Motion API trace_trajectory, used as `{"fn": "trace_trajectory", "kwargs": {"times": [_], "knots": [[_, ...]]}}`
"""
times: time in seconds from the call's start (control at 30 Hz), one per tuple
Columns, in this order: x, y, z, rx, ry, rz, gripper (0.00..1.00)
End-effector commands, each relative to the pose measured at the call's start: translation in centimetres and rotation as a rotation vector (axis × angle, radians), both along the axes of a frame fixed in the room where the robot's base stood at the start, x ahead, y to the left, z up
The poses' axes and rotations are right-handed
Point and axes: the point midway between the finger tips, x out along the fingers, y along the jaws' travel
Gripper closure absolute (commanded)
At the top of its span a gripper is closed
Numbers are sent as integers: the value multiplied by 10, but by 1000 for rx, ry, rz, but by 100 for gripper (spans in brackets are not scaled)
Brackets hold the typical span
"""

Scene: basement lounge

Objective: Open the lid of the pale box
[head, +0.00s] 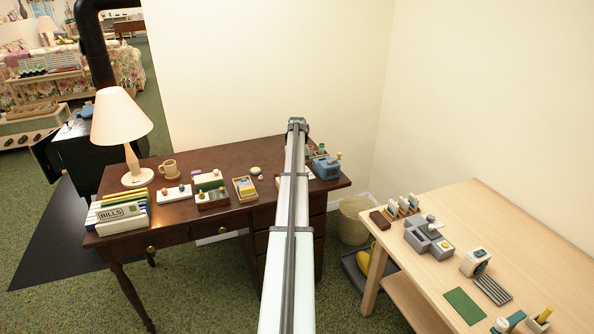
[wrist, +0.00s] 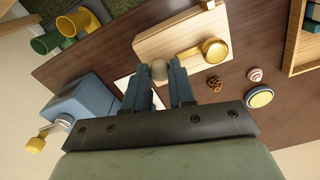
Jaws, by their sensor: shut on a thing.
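The pale box (wrist: 185,28) lies on the dark desk in the upper middle of the wrist view, with a light wooden top and a round brass piece (wrist: 215,50) on it. My gripper (wrist: 161,78) has its two blue-grey fingers on either side of a small round beige knob (wrist: 159,69) at the box's near edge, and is shut on it. I cannot tell from this angle whether the lid is raised. In the head view my arm covers the middle of the desk, and I cannot make out the box or the gripper there.
A blue device with a crank (wrist: 85,105) stands close to the left of my fingers; it also shows in the head view (head: 326,168). A pinecone (wrist: 214,83) and a round tin (wrist: 259,97) lie to the right. The desk (head: 230,222) holds a lamp (head: 122,122) at left.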

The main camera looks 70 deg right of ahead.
Motion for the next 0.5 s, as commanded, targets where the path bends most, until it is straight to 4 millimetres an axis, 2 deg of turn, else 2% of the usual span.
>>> {"fn": "trace_trajectory", "kwargs": {"times": [0.17,0.5], "knots": [[2,2,0,0,0,1,100],[39,42,0,1,0,1,100]]}}
